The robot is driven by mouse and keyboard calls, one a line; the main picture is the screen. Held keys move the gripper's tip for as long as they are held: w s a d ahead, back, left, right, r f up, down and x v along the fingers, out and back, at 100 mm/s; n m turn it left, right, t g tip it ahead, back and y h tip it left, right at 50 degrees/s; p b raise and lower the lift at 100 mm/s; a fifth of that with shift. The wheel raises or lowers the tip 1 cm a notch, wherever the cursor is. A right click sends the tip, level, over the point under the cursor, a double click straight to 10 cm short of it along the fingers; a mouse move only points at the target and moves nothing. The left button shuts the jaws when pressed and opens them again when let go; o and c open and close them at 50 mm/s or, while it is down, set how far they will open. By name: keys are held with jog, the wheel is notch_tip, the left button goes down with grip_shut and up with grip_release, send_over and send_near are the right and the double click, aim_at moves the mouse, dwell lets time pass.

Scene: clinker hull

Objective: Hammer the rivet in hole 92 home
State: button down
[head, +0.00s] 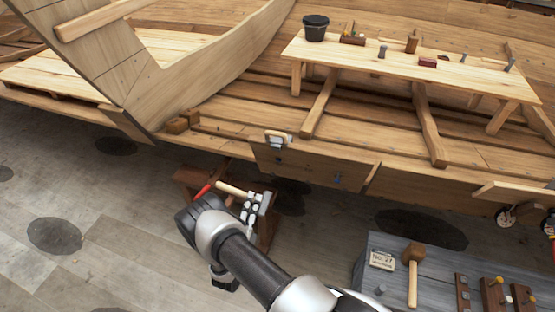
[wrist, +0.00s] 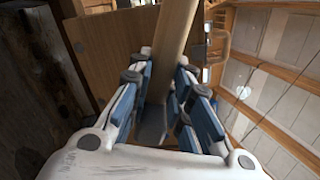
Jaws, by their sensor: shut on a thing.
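My gripper (head: 256,205) is shut on a pale wooden handle (head: 232,189), in front of the hull's lower planking. In the wrist view the handle (wrist: 174,45) runs up between the two blue-padded fingers (wrist: 165,95). A grey block by the fingertips may be the hammer head; I cannot tell surely. The hull plank (head: 310,165) is just beyond, with a small dark spot (head: 278,160) and a small blue mark (head: 337,179) on it. A metal and wood fitting (head: 277,139) sits at its upper edge. Hole numbers and the rivet cannot be read.
A grey bench (head: 370,292) at lower right bears a wooden mallet (head: 413,270), a label card (head: 382,260) and racks (head: 493,295). A plank table (head: 465,76) inside the hull holds a black bucket (head: 315,28) and tools. A reddish-brown stand (head: 190,176) is near my gripper. Floor at left is clear.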

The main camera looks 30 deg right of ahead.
jog(key=shift+d, duration=0.3)
jog(key=shift+a, duration=0.15)
jog(key=b+v, duration=0.1)
jog(key=v, duration=0.4)
jog(key=shift+f, duration=0.1)
dwell(0.4)
